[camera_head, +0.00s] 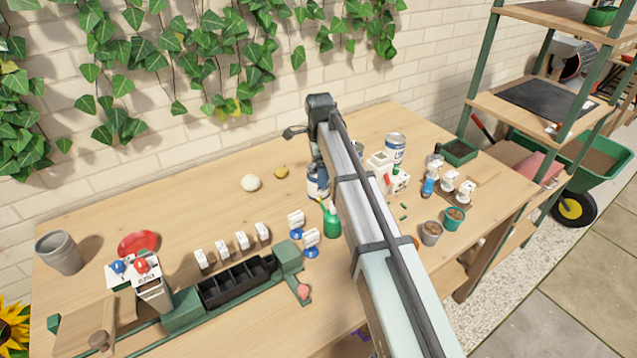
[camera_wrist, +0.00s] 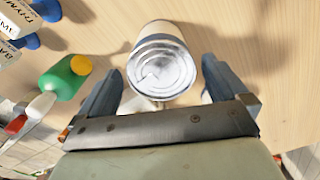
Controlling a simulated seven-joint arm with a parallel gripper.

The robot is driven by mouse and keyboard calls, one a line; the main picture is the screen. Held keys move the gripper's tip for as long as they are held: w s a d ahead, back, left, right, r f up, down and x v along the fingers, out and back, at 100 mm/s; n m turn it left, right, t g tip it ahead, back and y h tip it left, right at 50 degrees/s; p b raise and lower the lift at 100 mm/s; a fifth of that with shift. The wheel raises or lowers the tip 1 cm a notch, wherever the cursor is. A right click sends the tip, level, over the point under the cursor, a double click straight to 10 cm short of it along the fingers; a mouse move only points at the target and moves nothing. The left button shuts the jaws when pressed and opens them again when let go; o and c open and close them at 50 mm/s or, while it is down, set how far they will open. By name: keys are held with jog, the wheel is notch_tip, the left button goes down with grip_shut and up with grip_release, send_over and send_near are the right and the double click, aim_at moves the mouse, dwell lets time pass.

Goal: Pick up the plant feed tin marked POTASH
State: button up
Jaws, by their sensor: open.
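A white and blue tin (camera_head: 317,186) stands on the bench under my arm's end in the head view, partly hidden by it. In the wrist view a tin with a ringed silver lid (camera_wrist: 162,66) lies between and slightly ahead of my open fingers (camera_wrist: 162,78), with a gap on each side. Its label cannot be read there. A second tin (camera_head: 395,147) with a white and blue label stands farther right near the wall; its wording is too small to be sure of. I cannot make out POTASH on either tin.
A black seed tray (camera_head: 237,284) is at the front. The bench (camera_head: 200,205) is clear at back left.

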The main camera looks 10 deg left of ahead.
jog(key=shift+a+f, duration=0.2)
jog(key=shift+f, duration=2.4)
jog(key=shift+c, duration=0.3)
jog(key=c, duration=1.2)
